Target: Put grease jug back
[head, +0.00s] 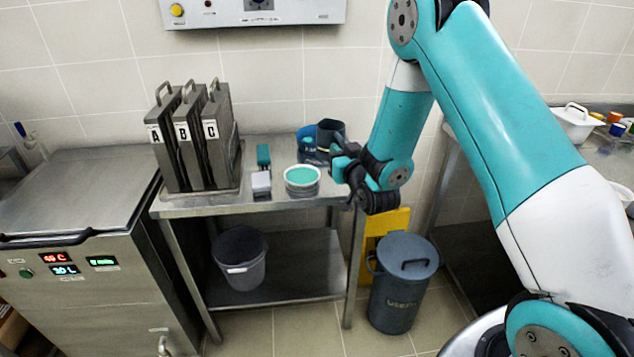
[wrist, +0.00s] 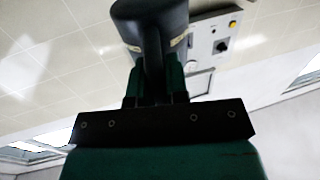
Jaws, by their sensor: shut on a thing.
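The grease jug (head: 330,131), a dark grey open-topped vessel, is at the back right of the steel table in the head view. My gripper (head: 345,158) is at its right and front side. In the wrist view my gripper (wrist: 155,82) is shut on the dark handle of the jug (wrist: 150,14). A blue object (head: 306,143) stands just left of and behind the jug. The jug's base is partly hidden, so I cannot tell whether it touches the tabletop.
The steel table (head: 190,208) also carries plates marked A, B and C (head: 208,140), a round tub with green contents (head: 302,180), a green block (head: 263,155) and a grey-white block (head: 261,183). A grey bucket (head: 239,258) is on the lower shelf. A lidded bin (head: 401,285) stands right.

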